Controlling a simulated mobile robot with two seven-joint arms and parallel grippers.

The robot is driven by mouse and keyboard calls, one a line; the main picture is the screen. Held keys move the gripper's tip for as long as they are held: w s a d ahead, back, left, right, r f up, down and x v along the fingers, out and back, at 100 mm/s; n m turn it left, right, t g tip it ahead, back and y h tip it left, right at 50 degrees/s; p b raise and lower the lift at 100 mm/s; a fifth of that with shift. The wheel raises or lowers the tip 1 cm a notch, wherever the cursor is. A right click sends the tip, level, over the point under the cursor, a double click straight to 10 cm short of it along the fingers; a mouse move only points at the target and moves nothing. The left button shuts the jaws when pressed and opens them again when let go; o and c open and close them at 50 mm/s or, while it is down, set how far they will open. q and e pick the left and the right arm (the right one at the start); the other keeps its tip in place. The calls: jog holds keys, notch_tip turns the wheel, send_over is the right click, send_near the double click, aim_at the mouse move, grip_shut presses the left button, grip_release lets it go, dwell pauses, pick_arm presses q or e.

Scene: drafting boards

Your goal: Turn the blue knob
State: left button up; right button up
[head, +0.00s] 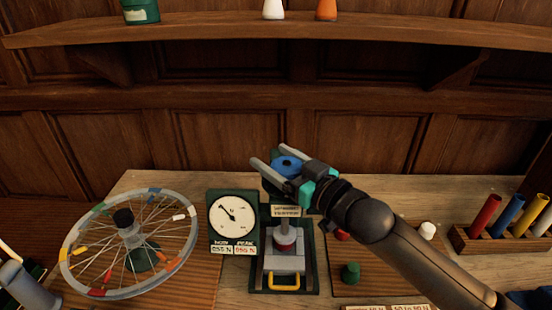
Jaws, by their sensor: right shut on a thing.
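The blue knob (287,163) sits on top of a small dark green press (266,238) in the middle of the bench. My right gripper (270,160) reaches in from the lower right and is shut on the blue knob, with its grey fingers on either side of it. The gripper hides part of the knob and the top of the press. Below it are a label plate (286,211), a red part (285,247) on a grey block and a yellow handle (284,283).
A dial gauge (232,217) stands left of the press, and a spoked wheel (85,218) lies farther left. A board on the right holds a green knob (350,272) and a white one (428,230). A rack of coloured cylinders (486,213) stands far right. A shelf (200,27) runs above.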

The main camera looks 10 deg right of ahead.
jog(key=shift+r+m+t+h+p, duration=0.25)
jog(key=shift+m+h+p, duration=0.2)
jog(key=shift+p, duration=0.35)
jog(key=shift+w+d+m+t+h+p, duration=0.15)
jog(key=shift+m+t+h+p, duration=0.35)
jog(key=shift+h+p, duration=0.4)
jog(key=shift+d+m+t+h+p, duration=0.25)
jog(key=shift+m+h+p, duration=0.3)
jog(key=shift+m+h, duration=0.4)
jog(key=shift+d+f+m+h+p, duration=0.15)
jog(key=shift+m+h+p, duration=0.2)
jog(key=shift+h, duration=0.65)
jog(key=o, duration=1.2)
jog(key=shift+o, duration=0.2)
jog(key=shift+f, duration=0.1)
jog(key=s+d+b, duration=0.1)
jog(key=s+d, duration=0.1)
jog(key=s, duration=1.3)
